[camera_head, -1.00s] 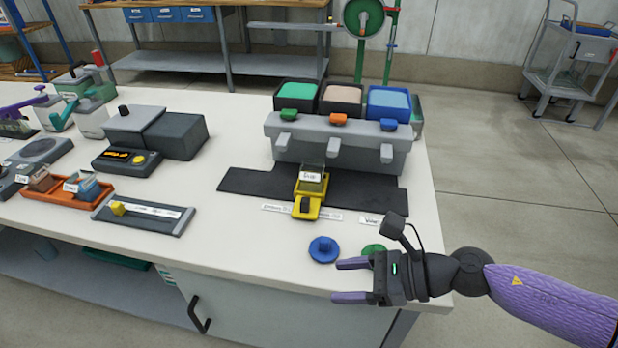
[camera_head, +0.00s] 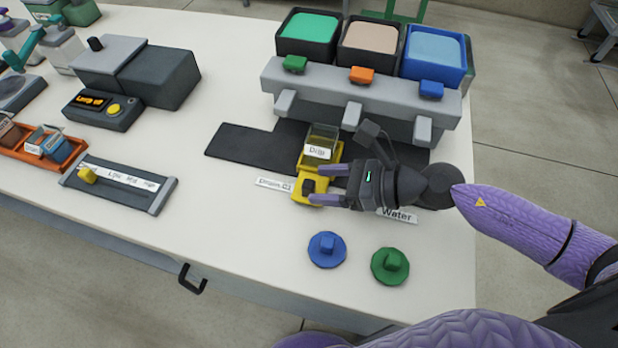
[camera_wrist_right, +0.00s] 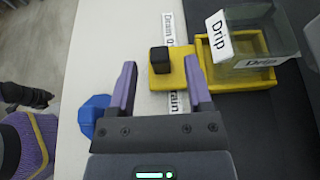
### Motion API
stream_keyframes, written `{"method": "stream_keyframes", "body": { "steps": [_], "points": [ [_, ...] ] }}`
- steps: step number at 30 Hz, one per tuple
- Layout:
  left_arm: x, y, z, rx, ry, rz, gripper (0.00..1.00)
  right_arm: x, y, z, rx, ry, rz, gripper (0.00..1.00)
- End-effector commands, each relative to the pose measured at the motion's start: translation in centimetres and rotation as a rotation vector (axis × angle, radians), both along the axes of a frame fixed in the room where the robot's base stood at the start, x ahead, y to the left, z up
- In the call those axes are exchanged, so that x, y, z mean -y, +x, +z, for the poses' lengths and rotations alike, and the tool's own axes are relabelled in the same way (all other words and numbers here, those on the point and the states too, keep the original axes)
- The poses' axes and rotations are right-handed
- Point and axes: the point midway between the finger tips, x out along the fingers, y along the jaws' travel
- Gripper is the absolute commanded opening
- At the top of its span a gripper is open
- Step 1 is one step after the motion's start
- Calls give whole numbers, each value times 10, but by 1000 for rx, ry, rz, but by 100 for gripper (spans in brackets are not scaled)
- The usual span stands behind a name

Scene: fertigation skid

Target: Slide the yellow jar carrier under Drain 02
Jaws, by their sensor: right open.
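The yellow jar carrier (camera_head: 305,188) sits on the table at the front of the black mat, with a dark knob on its near end. A clear jar labelled Drip (camera_head: 321,143) stands in it. My right gripper (camera_head: 314,184) is open and empty, its purple fingers reaching left to the carrier's knob end. In the right wrist view the carrier's knob (camera_wrist_right: 160,60) lies just ahead of and between the open fingers (camera_wrist_right: 158,84). The grey dispenser (camera_head: 330,95) with three spouts stands behind. A label, partly legible as Drain 02 (camera_head: 274,184), lies left of the carrier. My left gripper is out of view.
Green, tan and blue bins (camera_head: 435,55) top the dispenser. A blue knobbed disc (camera_head: 327,249) and a green one (camera_head: 390,265) lie in front. A Water label (camera_head: 397,215) lies under my right arm.

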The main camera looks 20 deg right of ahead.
Motion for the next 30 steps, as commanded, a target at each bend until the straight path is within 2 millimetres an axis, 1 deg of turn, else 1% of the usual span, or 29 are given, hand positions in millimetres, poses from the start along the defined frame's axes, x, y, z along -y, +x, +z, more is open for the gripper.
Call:
{"method": "stream_keyframes", "body": {
  "steps": [1, 3, 6, 9, 16, 25, 30],
  "points": [
    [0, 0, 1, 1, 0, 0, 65, -7, 5, -1, 5, 3, 1, 65],
    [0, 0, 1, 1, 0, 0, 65, -15, 11, -6, 3, 3, -1, 65],
    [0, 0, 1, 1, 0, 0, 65, -23, 15, -10, 1, 2, 0, 65],
    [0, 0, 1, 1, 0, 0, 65, -26, 17, -12, 2, -2, 1, 65],
    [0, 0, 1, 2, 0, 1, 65, -26, 17, -12, 1, -2, 2, 65],
    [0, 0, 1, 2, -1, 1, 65, -26, 17, -12, 1, -1, 2, 1],
    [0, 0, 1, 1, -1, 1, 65, -26, 17, -12, 1, -1, 2, 0]
  ]
}}
